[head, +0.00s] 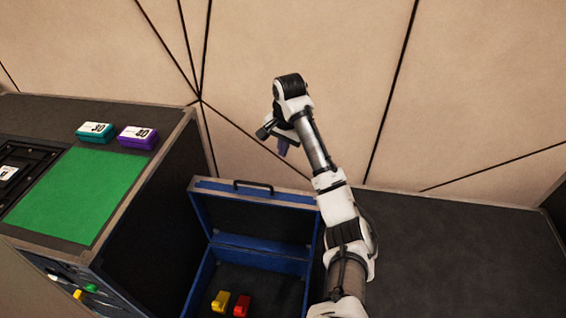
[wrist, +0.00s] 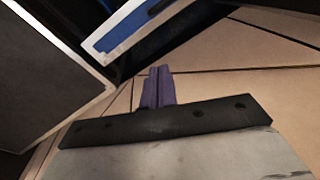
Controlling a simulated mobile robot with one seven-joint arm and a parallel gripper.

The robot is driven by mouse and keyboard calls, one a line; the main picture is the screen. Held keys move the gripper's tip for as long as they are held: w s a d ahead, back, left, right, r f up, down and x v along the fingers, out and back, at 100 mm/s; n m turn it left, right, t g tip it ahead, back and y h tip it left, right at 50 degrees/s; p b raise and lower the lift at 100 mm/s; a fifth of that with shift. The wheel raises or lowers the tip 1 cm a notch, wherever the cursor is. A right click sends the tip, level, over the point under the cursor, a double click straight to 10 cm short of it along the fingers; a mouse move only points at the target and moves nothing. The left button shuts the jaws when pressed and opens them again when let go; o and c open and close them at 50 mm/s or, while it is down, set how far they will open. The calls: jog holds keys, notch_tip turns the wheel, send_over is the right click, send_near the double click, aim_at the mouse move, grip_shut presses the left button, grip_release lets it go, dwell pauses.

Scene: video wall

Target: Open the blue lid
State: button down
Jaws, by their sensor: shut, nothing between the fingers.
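The blue lid (head: 212,194) belongs to a blue case (head: 204,283) on the low dark surface. The lid stands raised at the back of the case, with a dark handle (head: 253,185) on its top edge, so the case is open. A blue corner of the lid also shows in the wrist view (wrist: 124,46). My gripper (head: 282,149) is above and behind the lid's top edge, apart from it in the head view. Its purple fingers (wrist: 157,87) are together with nothing between them.
A yellow block (head: 221,301) and a red block (head: 242,305) lie inside the case. A cabinet with a green top panel (head: 75,192) stands at the left, bearing a teal box (head: 95,132) and a purple box (head: 138,137). The dark surface (head: 460,255) at the right is clear.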

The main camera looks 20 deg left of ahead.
send_over(275, 192)
jog(key=w, duration=0.4)
notch_tip(275, 192, down, 9)
jog(key=shift+s+f, duration=0.15)
jog(key=shift+s, duration=0.45)
jog(key=shift+s+f, duration=0.15)
jog(key=shift+s, duration=0.4)
jog(key=shift+s+f+p, duration=0.25)
jog(key=shift+s+p, duration=0.05)
jog(key=shift+s, duration=0.5)
jog(key=shift+f, duration=0.1)
